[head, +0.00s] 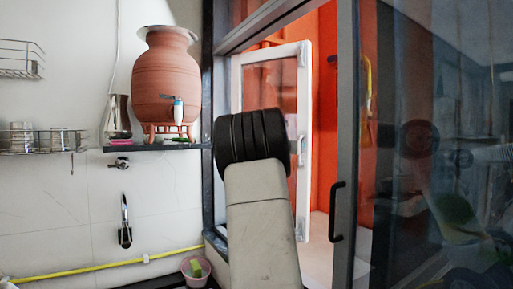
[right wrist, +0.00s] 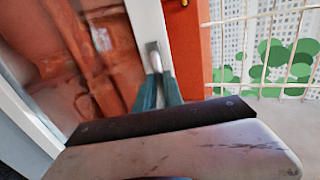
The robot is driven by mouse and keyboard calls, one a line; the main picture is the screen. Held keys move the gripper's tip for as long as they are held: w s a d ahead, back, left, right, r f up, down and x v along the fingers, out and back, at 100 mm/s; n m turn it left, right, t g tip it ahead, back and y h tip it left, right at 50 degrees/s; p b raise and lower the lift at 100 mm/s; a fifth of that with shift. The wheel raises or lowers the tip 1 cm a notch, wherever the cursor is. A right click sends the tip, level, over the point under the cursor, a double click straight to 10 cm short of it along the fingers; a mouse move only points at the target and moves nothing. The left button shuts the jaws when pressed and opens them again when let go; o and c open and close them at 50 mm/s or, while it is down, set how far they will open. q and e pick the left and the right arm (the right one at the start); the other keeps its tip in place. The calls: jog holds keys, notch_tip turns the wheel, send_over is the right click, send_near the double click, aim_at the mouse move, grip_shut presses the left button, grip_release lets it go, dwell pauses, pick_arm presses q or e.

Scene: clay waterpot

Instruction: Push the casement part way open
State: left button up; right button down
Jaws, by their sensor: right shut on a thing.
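The casement (head: 304,90) is a white-framed glass sash in the middle of the head view. It stands swung out at an angle from the dark window frame (head: 208,110), with orange wall showing beyond. In the right wrist view its white stile (right wrist: 148,18) carries a grey metal handle (right wrist: 153,52). My right gripper (right wrist: 158,80), with teal fingers, is shut on this handle. In the head view my right arm and its dark wrist cover the lower middle of the casement and hide the fingers. My left gripper is in neither view.
A clay waterpot (head: 166,80) stands on a narrow shelf (head: 155,147) left of the window, beside a steel jug (head: 118,115). A dark-framed glass panel with a black handle (head: 336,210) stands at right. A metal grille (right wrist: 262,50) shows in the wrist view.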

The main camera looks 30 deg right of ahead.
jog(key=d, duration=0.5)
jog(key=shift+w+d, duration=0.1)
jog(key=shift+w, duration=0.1)
jog(key=shift+g, duration=0.3)
jog(key=c, duration=1.5)
grip_release()
jog(key=shift+s+d, duration=0.15)
jog(key=shift+w+a, duration=0.2)
jog(key=shift+a, duration=0.05)
jog(key=shift+a, duration=0.15)
send_near(307, 144)
jog(key=shift+w+d+f, duration=0.1)
jog(key=shift+d+f, duration=0.05)
jog(key=shift+d, duration=0.3)
jog(key=shift+w+d+f, duration=0.1)
jog(key=shift+d, duration=0.3)
